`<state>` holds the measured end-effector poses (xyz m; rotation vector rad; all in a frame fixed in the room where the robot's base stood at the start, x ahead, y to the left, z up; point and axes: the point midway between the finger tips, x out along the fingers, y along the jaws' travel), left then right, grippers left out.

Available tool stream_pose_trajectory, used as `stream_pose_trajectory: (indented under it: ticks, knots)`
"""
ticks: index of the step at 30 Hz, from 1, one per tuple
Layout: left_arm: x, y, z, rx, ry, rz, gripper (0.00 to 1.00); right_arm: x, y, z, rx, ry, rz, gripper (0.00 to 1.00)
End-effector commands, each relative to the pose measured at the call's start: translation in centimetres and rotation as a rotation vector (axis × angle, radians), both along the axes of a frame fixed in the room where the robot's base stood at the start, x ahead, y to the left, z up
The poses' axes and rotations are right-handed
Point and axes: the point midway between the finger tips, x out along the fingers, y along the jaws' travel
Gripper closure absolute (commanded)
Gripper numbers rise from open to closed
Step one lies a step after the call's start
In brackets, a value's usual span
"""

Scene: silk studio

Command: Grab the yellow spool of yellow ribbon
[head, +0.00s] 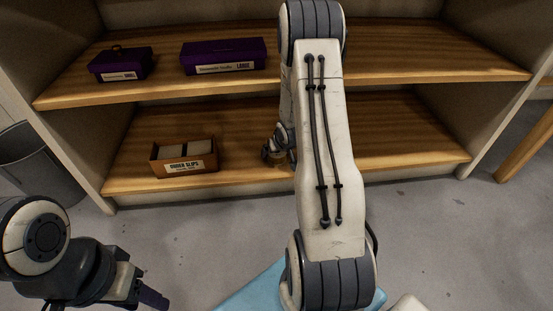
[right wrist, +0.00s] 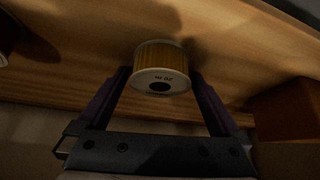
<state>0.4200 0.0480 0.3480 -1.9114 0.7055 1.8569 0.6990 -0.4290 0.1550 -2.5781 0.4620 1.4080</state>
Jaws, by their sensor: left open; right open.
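A yellow spool of ribbon (right wrist: 160,55) with a pale end face and a dark centre hole stands on a wooden shelf in the right wrist view. My right gripper (right wrist: 160,74) is open, with a dark finger on each side of the spool's near end. In the head view the right gripper (head: 279,152) is at the lower shelf, partly hidden by my right arm. A small tan bit of the spool (head: 278,162) shows beneath it. My left gripper (head: 142,290) is open and empty at the lower left, over the floor.
Two purple boxes, one small (head: 121,64) and one large (head: 224,56), stand on the upper shelf. A grey bin (head: 38,165) is at left. My right arm hides part of the shelves.

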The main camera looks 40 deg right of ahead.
Motion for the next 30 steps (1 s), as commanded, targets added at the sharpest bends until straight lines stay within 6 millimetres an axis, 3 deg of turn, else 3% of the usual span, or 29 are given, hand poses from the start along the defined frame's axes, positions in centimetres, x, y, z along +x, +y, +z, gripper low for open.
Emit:
stream_pose_trajectory:
  ticks: [3,4,9,20,30]
  knots:
    - [0.0,0.0,0.2,0.0,0.0,0.0,0.5,0.0,0.0,0.1,0.0,0.0,0.0,0.0]
    - [0.0,0.0,0.2,0.0,0.0,0.0,0.5,0.0,0.0,0.1,0.0,0.0,0.0,0.08]
    - [0.0,0.0,0.2,0.0,0.0,0.0,0.5,0.0,0.0,0.1,0.0,0.001,0.0,0.73]
    - [0.0,0.0,0.6,0.0,0.0,0.0,0.5,0.0,0.0,0.5,0.0,0.0,0.0,0.73]
    - [0.0,0.0,3.7,0.0,0.0,0.0,0.5,0.0,0.0,3.3,0.001,0.0,0.001,0.73]
